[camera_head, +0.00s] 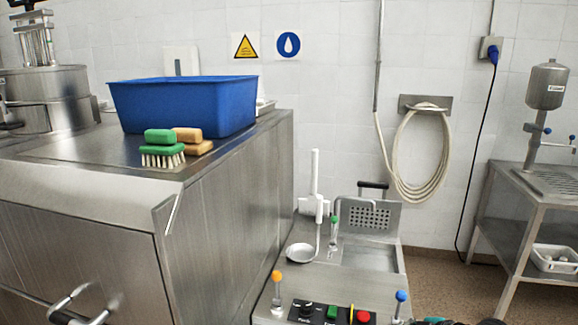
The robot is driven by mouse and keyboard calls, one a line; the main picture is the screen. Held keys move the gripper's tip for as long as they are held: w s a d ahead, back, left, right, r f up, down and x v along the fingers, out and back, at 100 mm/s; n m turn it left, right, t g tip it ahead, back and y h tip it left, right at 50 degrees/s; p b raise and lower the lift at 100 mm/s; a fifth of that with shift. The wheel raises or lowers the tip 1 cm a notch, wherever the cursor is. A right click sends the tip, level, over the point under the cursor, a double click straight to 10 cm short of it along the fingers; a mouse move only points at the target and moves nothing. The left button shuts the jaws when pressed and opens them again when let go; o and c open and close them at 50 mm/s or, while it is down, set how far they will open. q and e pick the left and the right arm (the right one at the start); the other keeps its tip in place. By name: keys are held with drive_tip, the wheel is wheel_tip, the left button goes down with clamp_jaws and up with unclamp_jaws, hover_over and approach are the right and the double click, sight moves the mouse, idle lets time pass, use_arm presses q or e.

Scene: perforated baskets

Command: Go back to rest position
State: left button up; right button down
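Neither of my grippers can be made out in the head view. A few dark shapes with a bit of green are cut off at the bottom edge, right of centre, and I cannot tell what they are. A blue tub (185,105) stands on the steel counter (85,150) at the left. A green-topped brush (162,157) with pale bristles, a green block (159,135) and tan blocks (187,134) sit in front of it.
A steel unit with a perforated panel (368,217), a ladle (301,252) and a button panel (331,313) stands at lower centre. A coiled hose (400,185) hangs on the wall. A steel table (540,188) stands at right, with floor (445,283) showing between.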

drive_tip(key=a+r+n+t+y, duration=0.1)
drive_tip(key=a+r+y, duration=0.25)
drive_tip(key=a, duration=0.45)
drive_tip(key=s+a+r+m+t+y, duration=0.1)
drive_tip(key=s+r+m+t, duration=0.1)
drive_tip(key=r+t, duration=0.25)
drive_tip(key=s+a+r+m+t+y, duration=0.1)
drive_tip(key=a+r+m+t, duration=0.1)
drive_tip(key=r+t, duration=0.25)
drive_tip(key=s+d+f+m+g+h, duration=0.5)
drive_tip(key=s+d+f+m+h, duration=0.4)
drive_tip(key=d+m+h, duration=0.5)
drive_tip(key=s+a+f+n+g+y, duration=0.2)
drive_tip(key=s+a+f+g, duration=0.3)
drive_tip(key=s, duration=0.4)
drive_tip(key=s+a+f+n+g+y, duration=0.1)
drive_tip(key=s+a+f+n+g, duration=0.15)
drive_tip(key=s+f+g, duration=0.45)
drive_tip(key=s+f, duration=0.2)
drive_tip(key=f, duration=1.2)
drive_tip(key=s+f, duration=0.3)
drive_tip(key=f, duration=1.2)
use_arm(q)
drive_tip(key=shift+w, duration=0.8)
use_arm(e)
drive_tip(key=s+d+f, duration=0.2)
drive_tip(key=s+f, duration=1.2)
drive_tip(key=s, duration=0.1)
drive_tip(key=shift+s+d+f, duration=0.15)
drive_tip(key=shift+s, duration=0.15)
